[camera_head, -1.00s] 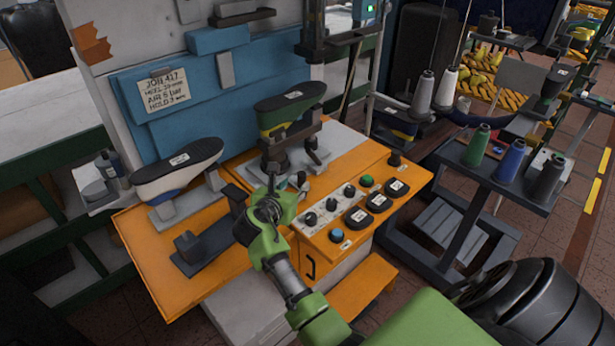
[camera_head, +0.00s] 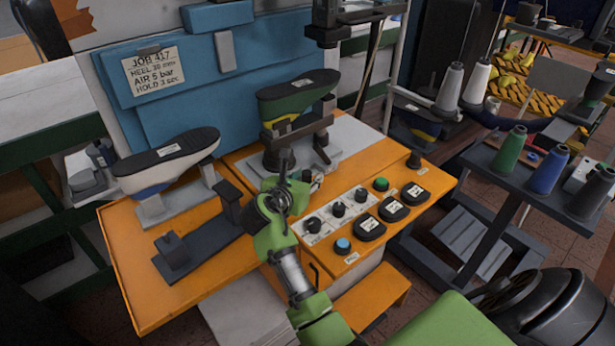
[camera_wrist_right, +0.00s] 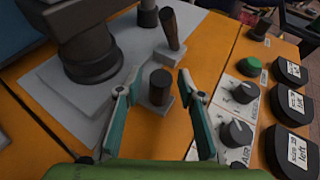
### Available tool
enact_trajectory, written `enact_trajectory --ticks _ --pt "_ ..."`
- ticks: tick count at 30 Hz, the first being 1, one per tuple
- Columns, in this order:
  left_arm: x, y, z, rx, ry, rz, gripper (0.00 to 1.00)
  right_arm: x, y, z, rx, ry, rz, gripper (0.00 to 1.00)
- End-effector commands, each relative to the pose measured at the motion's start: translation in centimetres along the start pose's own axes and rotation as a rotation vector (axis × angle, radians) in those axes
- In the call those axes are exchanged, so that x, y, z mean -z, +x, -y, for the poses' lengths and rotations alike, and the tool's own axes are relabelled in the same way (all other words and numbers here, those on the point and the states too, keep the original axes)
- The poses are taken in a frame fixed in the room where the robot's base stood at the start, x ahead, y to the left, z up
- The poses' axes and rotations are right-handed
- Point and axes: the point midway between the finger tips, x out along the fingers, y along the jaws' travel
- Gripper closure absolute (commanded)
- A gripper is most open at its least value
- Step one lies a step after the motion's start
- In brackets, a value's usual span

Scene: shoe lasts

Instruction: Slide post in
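A short dark round post (camera_wrist_right: 161,86) stands upright on a small grey block in the right wrist view, in front of a larger dark round column foot (camera_wrist_right: 92,58). My right gripper (camera_wrist_right: 157,78) is open, with one teal finger on each side of the post. A gap shows on both sides, so neither finger appears to touch it. In the head view my right gripper (camera_head: 284,172) is over the orange bench (camera_head: 140,285), in front of the stand holding a green-sided shoe last (camera_head: 298,95); it largely hides the post there. My left gripper is not in view.
A dark lever (camera_wrist_right: 171,30) stands just behind the post. A second shoe last (camera_head: 165,160) and a dark bracket (camera_head: 200,240) are to the left. Thread spools (camera_head: 510,147) stand on a side cart.

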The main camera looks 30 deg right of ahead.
Motion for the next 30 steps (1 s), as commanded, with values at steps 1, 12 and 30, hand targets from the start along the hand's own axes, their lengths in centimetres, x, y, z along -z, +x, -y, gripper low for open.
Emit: enact_trajectory --ticks 1,12,30 --pt "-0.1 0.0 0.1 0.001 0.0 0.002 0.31 0.0 0.0 0.0 0.0 0.0 0.0 0.78" --pt "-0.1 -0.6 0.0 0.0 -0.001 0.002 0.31 -0.3 0.3 0.2 0.001 0.0 0.0 1.0" --pt "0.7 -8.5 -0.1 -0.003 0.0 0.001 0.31 -4.8 9.5 6.3 0.007 -0.002 0.008 1.0"
